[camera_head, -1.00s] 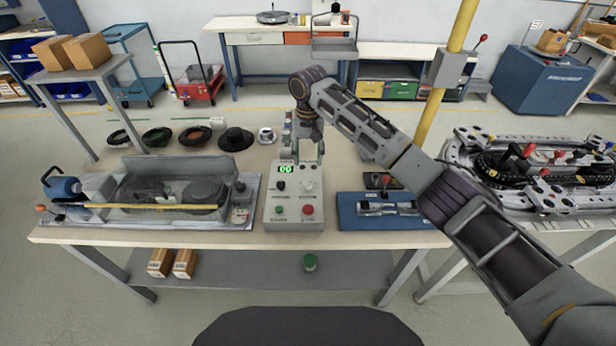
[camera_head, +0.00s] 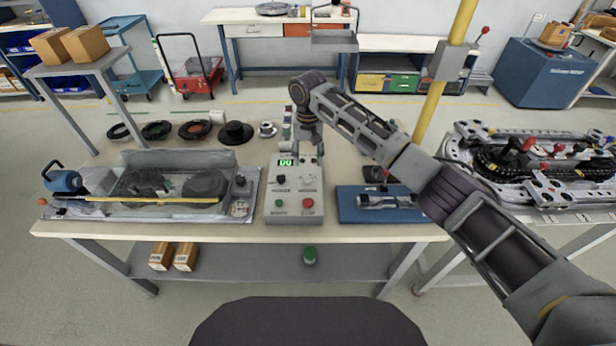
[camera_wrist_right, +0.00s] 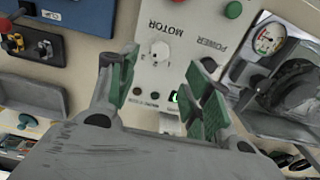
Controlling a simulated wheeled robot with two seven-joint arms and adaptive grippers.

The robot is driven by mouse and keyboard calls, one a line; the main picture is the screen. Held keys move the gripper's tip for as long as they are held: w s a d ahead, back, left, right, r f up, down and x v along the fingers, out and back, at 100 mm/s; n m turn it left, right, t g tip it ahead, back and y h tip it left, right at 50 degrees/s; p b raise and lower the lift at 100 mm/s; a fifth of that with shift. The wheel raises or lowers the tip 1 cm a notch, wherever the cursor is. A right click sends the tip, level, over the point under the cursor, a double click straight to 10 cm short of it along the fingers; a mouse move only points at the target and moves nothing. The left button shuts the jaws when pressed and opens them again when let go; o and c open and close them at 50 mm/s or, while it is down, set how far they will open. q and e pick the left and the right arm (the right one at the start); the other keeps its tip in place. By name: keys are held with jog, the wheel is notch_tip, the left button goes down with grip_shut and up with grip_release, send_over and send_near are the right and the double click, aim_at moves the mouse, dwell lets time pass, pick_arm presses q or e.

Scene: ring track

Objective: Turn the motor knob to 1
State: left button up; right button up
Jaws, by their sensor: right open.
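The control box (camera_head: 295,206) stands upright on the table, with a green display (camera_head: 286,162) that seems to read 00. Its motor knob (camera_head: 306,175) is small and pale, on the right side of the panel. In the right wrist view the panel is upside down, and the motor knob (camera_wrist_right: 160,50) sits under the MOTOR label, between the fingers. My right gripper (camera_head: 307,150) is over the upper part of the box. In the wrist view its green-padded fingers (camera_wrist_right: 163,68) are apart and empty. Contact with the knob does not show. My left gripper is out of view.
The dark power knob (camera_head: 281,179) is left of the motor knob. A green button (camera_head: 279,203) and a red button (camera_head: 308,203) are below. A clear-covered rig (camera_head: 165,187) stands left and a blue tray (camera_head: 350,214) right. A yellow post (camera_head: 445,65) rises behind my arm.

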aim_at(308, 177)
jog(key=shift+f+p, duration=0.35)
jog(key=shift+f, duration=4.75)
jog(key=shift+c, duration=0.4)
jog(key=c, duration=1)
